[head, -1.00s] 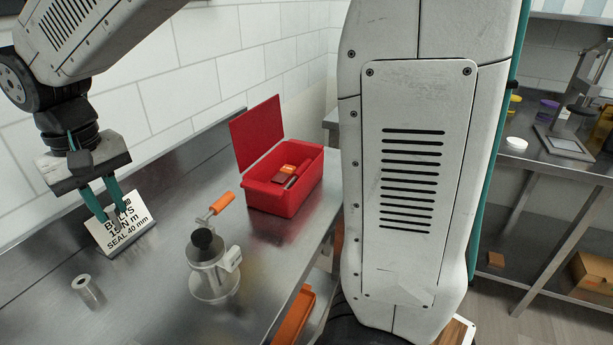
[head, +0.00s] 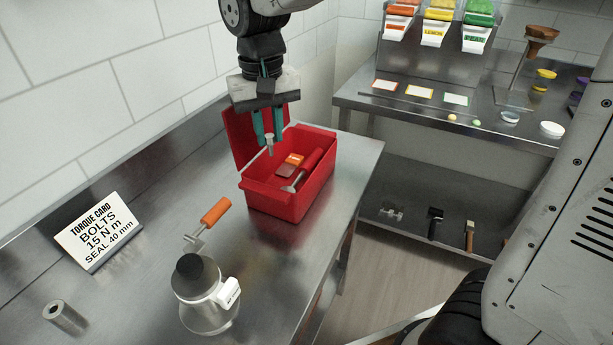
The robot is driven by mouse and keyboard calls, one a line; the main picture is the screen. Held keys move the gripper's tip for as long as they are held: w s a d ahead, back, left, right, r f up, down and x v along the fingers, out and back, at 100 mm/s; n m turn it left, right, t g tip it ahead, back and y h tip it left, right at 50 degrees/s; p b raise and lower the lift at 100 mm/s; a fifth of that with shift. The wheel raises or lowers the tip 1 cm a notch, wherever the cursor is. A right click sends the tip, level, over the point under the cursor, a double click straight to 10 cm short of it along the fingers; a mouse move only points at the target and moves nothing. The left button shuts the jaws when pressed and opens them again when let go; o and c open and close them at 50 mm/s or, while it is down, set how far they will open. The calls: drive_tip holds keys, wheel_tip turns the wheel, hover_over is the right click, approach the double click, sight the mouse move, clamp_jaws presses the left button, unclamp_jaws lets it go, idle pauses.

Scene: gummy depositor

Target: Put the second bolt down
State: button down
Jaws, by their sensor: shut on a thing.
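My gripper (head: 263,137) is in the upper middle of the head view, fingers pointing down, above the open red box. It is shut on a small grey bolt (head: 269,141), which hangs upright between the fingertips. The bolt appears at or just above the level of the box rim; I cannot tell its exact height. The red box (head: 290,204) stands on the steel bench with its lid up at the back. Inside it lie a red-handled tool (head: 311,160) and an orange and dark red item (head: 289,166).
On the bench (head: 130,280) stand a metal depositor with an orange crank (head: 205,284), a torque card (head: 98,232) and a metal cylinder (head: 65,317). Another counter (head: 375,101) with candy dispensers is behind at right. The bench's right edge is close to the box.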

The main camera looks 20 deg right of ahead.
wheel_tip(320, 180, down, 10)
drive_tip(key=shift+d+r, duration=0.15)
idle(0.3)
drive_tip(key=shift+f, duration=0.3)
drive_tip(key=shift+f, duration=0.35)
drive_tip(key=c, duration=1.3)
unclamp_jaws()
wheel_tip(320, 180, up, 13)
drive_tip(key=shift+r, duration=0.15)
drive_tip(key=shift+m+t, duration=0.5)
drive_tip(key=shift+t, duration=0.1)
drive_tip(key=s+d, duration=0.5)
drive_tip(key=s, duration=0.2)
drive_tip(key=s+d+f, duration=0.1)
drive_tip(key=s+d, duration=0.4)
drive_tip(key=s, duration=0.3)
drive_tip(key=s+d+f, duration=0.1)
drive_tip(key=s+d, duration=0.4)
drive_tip(key=s, duration=0.2)
drive_tip(key=shift+s+d, duration=0.2)
drive_tip(key=shift+s, duration=0.15)
